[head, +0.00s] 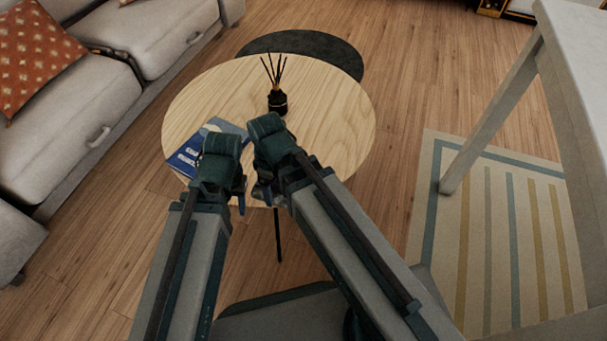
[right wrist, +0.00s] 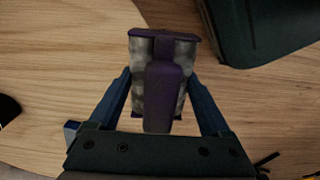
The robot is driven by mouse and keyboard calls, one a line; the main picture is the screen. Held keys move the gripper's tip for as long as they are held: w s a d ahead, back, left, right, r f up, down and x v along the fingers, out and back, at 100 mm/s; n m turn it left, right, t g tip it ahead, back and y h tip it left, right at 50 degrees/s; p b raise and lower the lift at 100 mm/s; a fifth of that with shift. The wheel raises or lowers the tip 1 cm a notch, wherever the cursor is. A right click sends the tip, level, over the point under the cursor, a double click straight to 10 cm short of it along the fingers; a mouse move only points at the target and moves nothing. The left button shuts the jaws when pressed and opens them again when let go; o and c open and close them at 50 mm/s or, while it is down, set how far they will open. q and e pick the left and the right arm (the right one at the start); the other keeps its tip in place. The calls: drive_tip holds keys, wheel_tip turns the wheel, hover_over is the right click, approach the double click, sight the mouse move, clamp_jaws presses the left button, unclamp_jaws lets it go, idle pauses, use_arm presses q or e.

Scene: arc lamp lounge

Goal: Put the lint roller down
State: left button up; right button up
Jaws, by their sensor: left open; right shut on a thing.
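The lint roller (right wrist: 160,85) shows in the right wrist view, with a purple handle and frame and a mottled grey roll. It sits between the two blue fingers of my right gripper (right wrist: 158,98), which is shut on it. Wooden tabletop shows behind it; whether it touches the table I cannot tell. In the head view my right gripper (head: 264,190) is over the near part of the round table (head: 335,105), and the roller is hidden there. My left gripper (head: 232,195) is open close beside it, over the table's near edge, its jaws mostly hidden.
A black reed diffuser (head: 277,102) stands on the table just beyond my right gripper. A blue book or magazine (head: 186,157) lies at the table's left, partly behind my left gripper. The tabletop's right side is bare. A grey sofa (head: 90,120) stands at left.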

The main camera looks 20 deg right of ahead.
drive_tip(key=w+d, duration=0.3)
drive_tip(key=w+d+f+b, duration=0.1)
drive_tip(key=w+d, duration=0.7)
drive_tip(key=shift+w+f, duration=0.15)
drive_tip(key=shift+f, duration=0.25)
drive_tip(key=shift+f+b, duration=0.1)
drive_tip(key=shift+b, duration=0.25)
wheel_tip(320, 180, down, 3)
drive_tip(key=b, duration=0.3)
drive_tip(key=shift+f, duration=0.15)
drive_tip(key=shift+f+b, duration=0.2)
drive_tip(key=shift+b, duration=0.15)
drive_tip(key=o, duration=1)
drive_tip(key=shift+r, duration=0.1)
